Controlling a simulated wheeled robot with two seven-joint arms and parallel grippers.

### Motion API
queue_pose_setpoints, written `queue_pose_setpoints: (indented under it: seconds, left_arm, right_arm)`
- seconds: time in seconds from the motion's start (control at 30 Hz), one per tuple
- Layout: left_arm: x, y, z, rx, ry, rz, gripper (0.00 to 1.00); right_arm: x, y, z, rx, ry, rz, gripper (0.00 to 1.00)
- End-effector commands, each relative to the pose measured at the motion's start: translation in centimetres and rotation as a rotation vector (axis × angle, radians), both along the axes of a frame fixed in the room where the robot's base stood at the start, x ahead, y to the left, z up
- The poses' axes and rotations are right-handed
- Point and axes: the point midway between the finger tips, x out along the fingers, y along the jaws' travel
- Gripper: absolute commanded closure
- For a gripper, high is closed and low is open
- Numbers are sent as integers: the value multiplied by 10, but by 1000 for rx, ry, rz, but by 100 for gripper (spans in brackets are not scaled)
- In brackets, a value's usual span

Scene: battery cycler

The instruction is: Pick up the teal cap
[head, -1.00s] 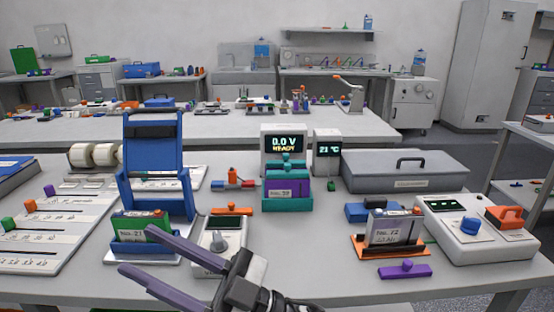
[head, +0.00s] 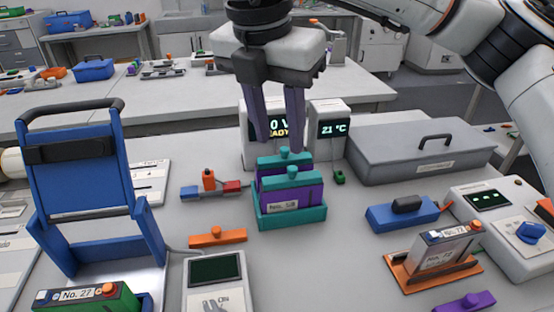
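A teal piece with a small knob, the teal cap (head: 283,159), stands at the back of the teal holder (head: 291,219). In front of it, a purple battery (head: 295,198) labelled with a number sits in the holder, with a similar teal knobbed top (head: 292,175). My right gripper (head: 281,148) points down from above, its two purple-grey fingers spread apart with nothing between them. Its fingertips are at the rear teal cap in the picture; whether they touch it I cannot tell. My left gripper is out of view.
A display (head: 255,127) stands behind the holder, partly hidden by the fingers, beside a temperature display (head: 328,130). A blue stand (head: 85,175) is at left, a grey case (head: 420,152) at right. An orange knobbed piece (head: 218,237) lies front left. Bare table lies in front of the holder.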

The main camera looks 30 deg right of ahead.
Motion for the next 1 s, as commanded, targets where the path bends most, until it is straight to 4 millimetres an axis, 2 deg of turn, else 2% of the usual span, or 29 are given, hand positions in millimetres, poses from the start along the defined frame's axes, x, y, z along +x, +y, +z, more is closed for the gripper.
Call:
queue_pose_setpoints:
  seconds: [0.07, 0.2, 0.33, 0.57, 0.8, 1.0]
  left_arm:
    - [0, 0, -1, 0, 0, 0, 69]
    - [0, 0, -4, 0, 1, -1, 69]
    - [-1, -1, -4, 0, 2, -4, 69]
    - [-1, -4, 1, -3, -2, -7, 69]
    - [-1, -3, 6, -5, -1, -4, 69]
    - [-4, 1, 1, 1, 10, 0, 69]
  right_arm:
    - [2, -11, 5, -31, -24, -39, 64]
    - [4, -20, -13, -43, -28, -54, 64]
    - [7, -23, -29, -40, -29, -51, 64]
    - [11, -27, -45, -39, -28, -50, 64]
    - [18, -36, -79, -39, -29, -48, 64]
    - [20, -37, -87, -38, -33, -47, 64]
